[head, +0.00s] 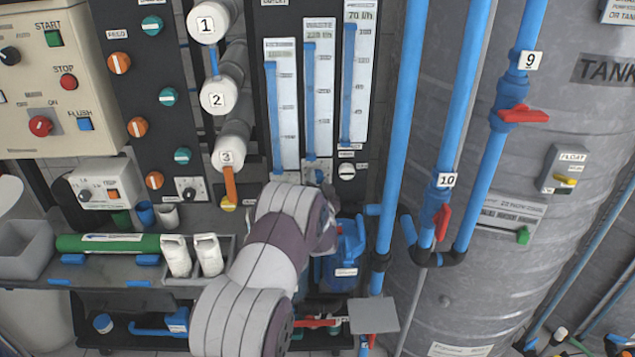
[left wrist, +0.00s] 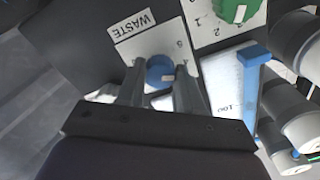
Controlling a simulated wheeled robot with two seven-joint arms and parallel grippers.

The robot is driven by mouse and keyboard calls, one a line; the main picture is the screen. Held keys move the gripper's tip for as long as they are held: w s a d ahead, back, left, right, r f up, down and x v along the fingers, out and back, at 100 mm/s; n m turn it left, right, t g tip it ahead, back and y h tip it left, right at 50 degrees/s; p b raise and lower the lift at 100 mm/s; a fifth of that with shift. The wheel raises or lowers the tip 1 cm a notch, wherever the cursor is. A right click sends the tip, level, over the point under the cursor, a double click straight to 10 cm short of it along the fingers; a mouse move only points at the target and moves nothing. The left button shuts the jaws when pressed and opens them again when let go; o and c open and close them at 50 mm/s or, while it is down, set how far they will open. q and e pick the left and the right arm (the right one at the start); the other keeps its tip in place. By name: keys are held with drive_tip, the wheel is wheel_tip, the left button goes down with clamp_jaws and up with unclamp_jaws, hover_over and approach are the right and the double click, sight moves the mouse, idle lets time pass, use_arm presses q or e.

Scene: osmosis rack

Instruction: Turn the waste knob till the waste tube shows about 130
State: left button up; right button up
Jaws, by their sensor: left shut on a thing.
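The blue waste knob (left wrist: 160,72), with a pale pointer mark, sits on a white dial plate under a WASTE label (left wrist: 131,24) in the left wrist view. My left gripper (left wrist: 158,84) has one finger on each side of the knob and is shut on it. My right gripper is not in view.
Two more gauge tubes stand beside it, left (head: 283,105) and right (head: 355,80). A green knob (left wrist: 233,10) is near the waste dial. Blue pipes (head: 405,130) and a grey tank (head: 560,130) are to the right. Numbered white cylinders (head: 217,95) stand to the left.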

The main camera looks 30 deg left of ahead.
use_arm(q)
drive_tip(key=o, duration=1)
drive_tip(key=shift+o, duration=0.2)
drive_tip(key=shift+s+d, duration=0.1)
drive_tip(key=b+v, duration=0.1)
drive_tip(key=v, duration=1.1)
drive_tip(key=shift+s, duration=0.3)
drive_tip(key=shift+d, duration=0.1)
